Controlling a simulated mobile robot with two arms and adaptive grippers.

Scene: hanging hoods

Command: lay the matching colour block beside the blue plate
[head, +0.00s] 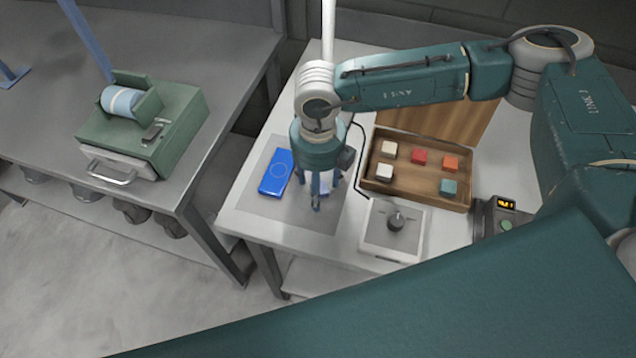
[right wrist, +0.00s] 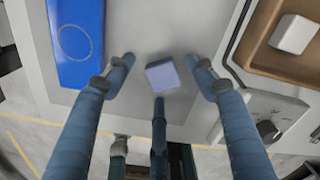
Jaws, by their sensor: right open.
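The blue plate (head: 276,172) is a flat blue rectangle with a faint ring, lying on a grey mat (head: 262,208) on the white table. It also shows at the upper left of the right wrist view (right wrist: 78,40). A pale bluish-lavender block (right wrist: 162,76) lies on the mat to the right of the plate, with a gap between. My right gripper (head: 322,196) points down over this block, its fingers open and spread around it; in the right wrist view they (right wrist: 160,70) appear clear of its sides. The fingers mostly hide the block in the head view. My left gripper is not in view.
A wooden tray (head: 414,186) holds cream, red, orange, white and teal blocks. In front of it are a box with a dark knob (head: 378,240) and a small device with a lit display (head: 500,222). A green machine (head: 150,132) stands on the left bench.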

